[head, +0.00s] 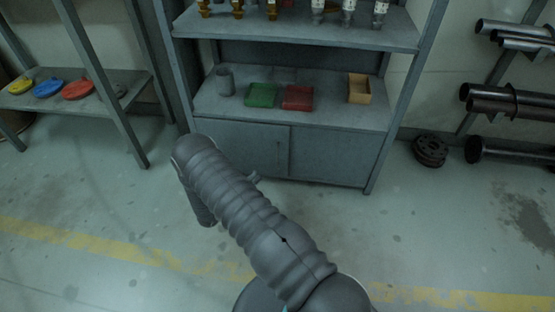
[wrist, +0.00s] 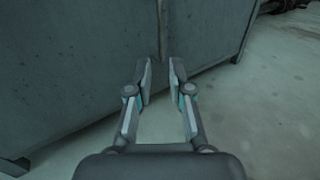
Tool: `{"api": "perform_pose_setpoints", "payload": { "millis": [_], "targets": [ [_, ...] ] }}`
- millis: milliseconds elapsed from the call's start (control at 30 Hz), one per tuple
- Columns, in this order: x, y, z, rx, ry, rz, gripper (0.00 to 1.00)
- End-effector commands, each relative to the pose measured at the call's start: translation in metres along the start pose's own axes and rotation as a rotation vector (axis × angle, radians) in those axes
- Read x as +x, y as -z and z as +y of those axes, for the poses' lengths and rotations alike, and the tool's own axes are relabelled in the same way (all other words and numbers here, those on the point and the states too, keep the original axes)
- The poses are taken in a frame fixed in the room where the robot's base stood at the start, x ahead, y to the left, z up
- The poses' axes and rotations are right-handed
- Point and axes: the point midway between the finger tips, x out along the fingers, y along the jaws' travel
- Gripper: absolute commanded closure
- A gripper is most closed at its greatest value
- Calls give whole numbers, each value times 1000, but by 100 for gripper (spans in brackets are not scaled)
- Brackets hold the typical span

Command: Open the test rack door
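The test rack (head: 404,120) stands ahead, with a grey cabinet under its lower shelf. Two door panels, a left one (head: 240,145) and a right one (head: 330,157), meet at a vertical seam and look shut. A thin upright handle (head: 279,153) shows near the seam. In the wrist view the grey cabinet front (wrist: 90,60) fills the upper left, and a narrow upright strip (wrist: 162,30), handle or seam, comes down above the fingertips. My gripper (wrist: 160,78) is open and empty, its fingers either side of that strip's line. Contact cannot be told. The arm hides most of the gripper in the head view.
The shelf above the doors holds a grey cup (head: 225,80), a green tray (head: 261,95), a red tray (head: 298,98) and a tan box (head: 359,88). A dark flange stack (head: 430,150) sits on the floor at right. Floor before the rack is clear.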

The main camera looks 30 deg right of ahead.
Motion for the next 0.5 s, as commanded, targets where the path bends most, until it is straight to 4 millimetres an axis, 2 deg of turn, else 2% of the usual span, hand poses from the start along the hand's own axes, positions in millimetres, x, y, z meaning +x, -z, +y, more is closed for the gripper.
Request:
{"api": "perform_pose_setpoints", "payload": {
  "millis": [167, 500],
  "targets": [
    [24, -1, -2, 0, 5, 0, 80],
    [87, -1, -2, 2, 6, 1, 80]
  ]
}}
